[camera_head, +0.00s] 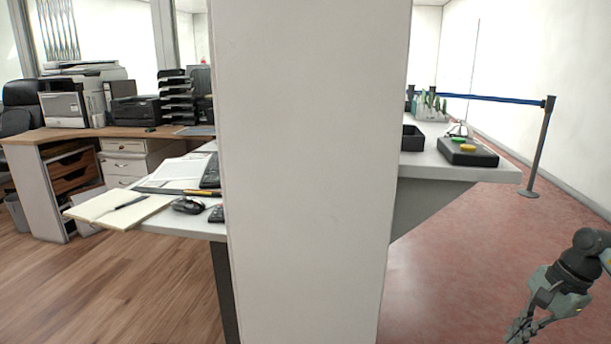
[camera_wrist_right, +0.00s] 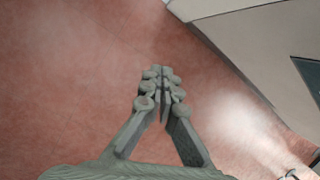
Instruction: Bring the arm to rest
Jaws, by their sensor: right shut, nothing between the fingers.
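My right gripper (camera_head: 524,332) shows at the lower right of the head view, low over the red floor and to the right of the counter. In the right wrist view the right gripper (camera_wrist_right: 161,72) points out over the floor with its fingertips together and nothing between them. My left gripper is not in either view.
A wide white pillar (camera_head: 310,170) fills the middle of the head view and hides part of the counter (camera_head: 480,172). A belt post (camera_head: 541,145) stands at the far right. Red floor (camera_head: 450,270) is clear.

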